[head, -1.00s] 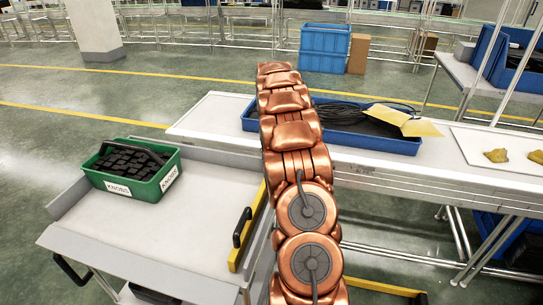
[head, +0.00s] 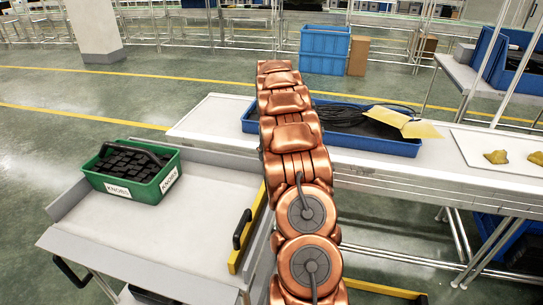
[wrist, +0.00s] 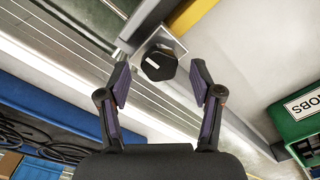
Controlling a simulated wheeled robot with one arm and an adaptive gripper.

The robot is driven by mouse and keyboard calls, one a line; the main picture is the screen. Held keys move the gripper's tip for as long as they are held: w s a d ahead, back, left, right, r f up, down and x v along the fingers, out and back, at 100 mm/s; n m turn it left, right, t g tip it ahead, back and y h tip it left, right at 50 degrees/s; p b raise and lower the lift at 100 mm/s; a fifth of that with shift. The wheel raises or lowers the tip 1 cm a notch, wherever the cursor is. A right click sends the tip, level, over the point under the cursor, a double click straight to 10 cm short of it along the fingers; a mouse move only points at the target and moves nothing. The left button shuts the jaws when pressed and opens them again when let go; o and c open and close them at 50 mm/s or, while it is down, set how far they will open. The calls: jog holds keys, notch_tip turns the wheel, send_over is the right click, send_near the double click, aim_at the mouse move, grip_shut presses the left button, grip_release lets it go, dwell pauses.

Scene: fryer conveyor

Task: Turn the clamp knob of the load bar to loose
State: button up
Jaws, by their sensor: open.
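The clamp knob (wrist: 159,65) is a dark, many-sided knob on a pale grey plate, seen from close by in the wrist view. The yellow load bar (wrist: 197,14) runs up and away just beyond that plate. In the head view the yellow bar (head: 250,235) lies along the right edge of the grey cart and carries a black handle (head: 242,229). My gripper (wrist: 160,79) is open, with its fingertips apart on either side of the knob. My arm hides the gripper and knob in the head view.
A green bin of black knobs (head: 161,186) stands on the cart (head: 140,240). A long conveyor table (head: 430,175) holds a blue tray (head: 385,147) with black cable and yellow sheets. A white board (head: 475,150) with yellow pieces lies at the right.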

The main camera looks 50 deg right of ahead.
notch_tip(320, 180, up, 11)
jog(key=shift+f, duration=0.15)
dwell(0.9)
